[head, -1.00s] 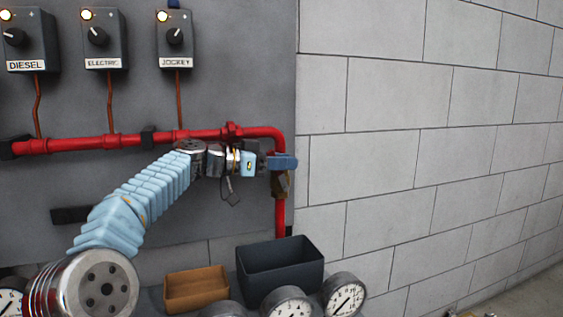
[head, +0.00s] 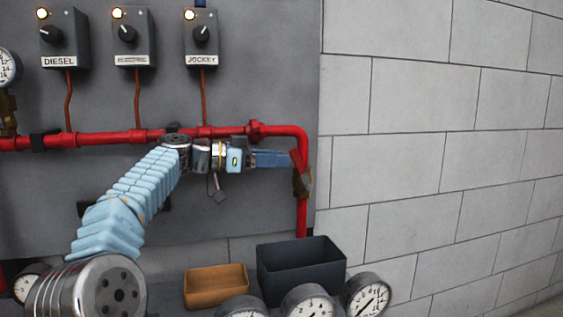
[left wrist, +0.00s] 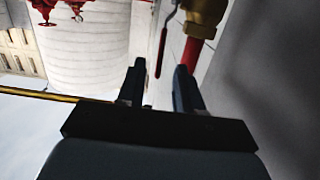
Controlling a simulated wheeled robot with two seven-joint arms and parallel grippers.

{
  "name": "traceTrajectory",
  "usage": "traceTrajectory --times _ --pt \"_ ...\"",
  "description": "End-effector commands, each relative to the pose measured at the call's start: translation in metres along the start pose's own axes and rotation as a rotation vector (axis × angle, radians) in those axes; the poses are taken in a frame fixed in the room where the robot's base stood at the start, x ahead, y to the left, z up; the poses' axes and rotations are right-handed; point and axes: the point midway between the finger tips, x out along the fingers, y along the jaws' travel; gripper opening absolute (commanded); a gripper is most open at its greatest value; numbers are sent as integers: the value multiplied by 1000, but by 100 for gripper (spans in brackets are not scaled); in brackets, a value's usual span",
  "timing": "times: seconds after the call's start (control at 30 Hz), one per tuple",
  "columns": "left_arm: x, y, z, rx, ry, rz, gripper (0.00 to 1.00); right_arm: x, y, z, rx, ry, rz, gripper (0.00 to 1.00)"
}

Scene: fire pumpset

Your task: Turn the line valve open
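The line valve (head: 301,183) is a brass body on the vertical red pipe at the right edge of the grey panel. Its red lever (head: 298,160) tilts up and to the left from it. In the left wrist view, the brass valve body (left wrist: 205,10) is at the top and the red lever (left wrist: 163,50) reaches down towards the space between the fingertips. My left gripper (head: 288,159) is just left of the lever, pointing right. Its fingers (left wrist: 160,68) are apart with nothing clamped; whether they touch the lever is unclear. My right gripper is not in view.
Red piping (head: 100,138) runs along the panel behind my left arm. Switch boxes (head: 201,38) hang above. A dark bin (head: 300,270), a brown tray (head: 215,286) and several gauges (head: 366,296) lie below. A bare block wall (head: 430,150) is at right.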

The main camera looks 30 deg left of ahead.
Motion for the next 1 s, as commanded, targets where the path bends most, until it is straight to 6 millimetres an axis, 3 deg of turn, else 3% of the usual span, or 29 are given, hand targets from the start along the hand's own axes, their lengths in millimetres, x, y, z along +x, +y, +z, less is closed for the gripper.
traceTrajectory --times 0.1,0.23,0.33,0.5,0.7,0.83,1.0 --pt "0 0 0 0 0 0 35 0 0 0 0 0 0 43" --pt "1 2 7 -6 14 16 15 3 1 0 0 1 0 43" --pt "0 6 26 -20 71 61 0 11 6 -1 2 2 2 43" --pt "-25 8 62 -32 315 87 0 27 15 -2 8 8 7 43" --pt "-61 -1 74 -4 521 9 0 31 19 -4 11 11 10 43" --pt "-55 -2 65 1 538 1 0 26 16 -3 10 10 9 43" --pt "-29 -2 48 0 536 3 0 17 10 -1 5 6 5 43"
